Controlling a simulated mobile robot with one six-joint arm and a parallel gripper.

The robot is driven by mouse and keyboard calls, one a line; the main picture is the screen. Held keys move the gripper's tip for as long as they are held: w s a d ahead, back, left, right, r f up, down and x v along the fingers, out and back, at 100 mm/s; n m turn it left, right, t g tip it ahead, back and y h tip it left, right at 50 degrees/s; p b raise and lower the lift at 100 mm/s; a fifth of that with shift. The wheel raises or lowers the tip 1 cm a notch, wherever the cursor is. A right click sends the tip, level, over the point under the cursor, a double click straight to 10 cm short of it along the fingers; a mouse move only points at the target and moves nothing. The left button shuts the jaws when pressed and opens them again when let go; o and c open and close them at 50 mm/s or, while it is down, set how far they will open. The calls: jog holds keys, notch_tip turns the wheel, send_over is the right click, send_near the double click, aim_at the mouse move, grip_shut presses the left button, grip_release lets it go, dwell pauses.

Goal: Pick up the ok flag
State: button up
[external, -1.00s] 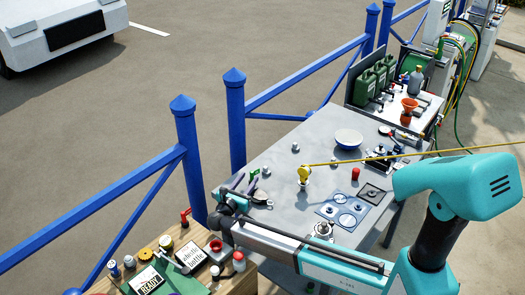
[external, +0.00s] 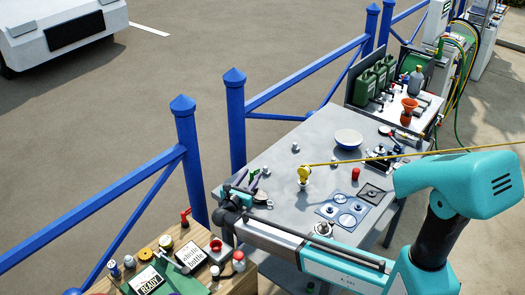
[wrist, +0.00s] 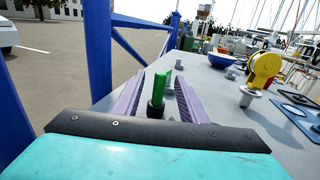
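A small green upright piece with a black foot (wrist: 158,94), which I take to be the ok flag, stands on the grey table. No lettering on it can be read. In the external view its green top (external: 255,172) shows just above my gripper, with the lower part hidden. My gripper (wrist: 160,92) has two purple fingers spread apart, one on each side of the green piece in the wrist view. I cannot tell whether either finger touches it. My gripper also shows in the external view (external: 250,184), low over the table's left end.
A yellow round fitting (external: 304,173) on a post carries a yellow line to the right. A white-blue bowl (external: 348,139) and a red knob (external: 355,174) stand farther off. A blue railing post (external: 235,120) rises beside the table. A wooden bench (external: 165,250) with several items is at lower left.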

jog(key=shift+w+d+r+p, duration=0.15)
jog(key=shift+w+d+p, duration=0.2)
jog(key=shift+w, duration=0.2)
jog(key=shift+p+x, duration=0.7)
jog(key=shift+x, duration=1.25)
grip_shut()
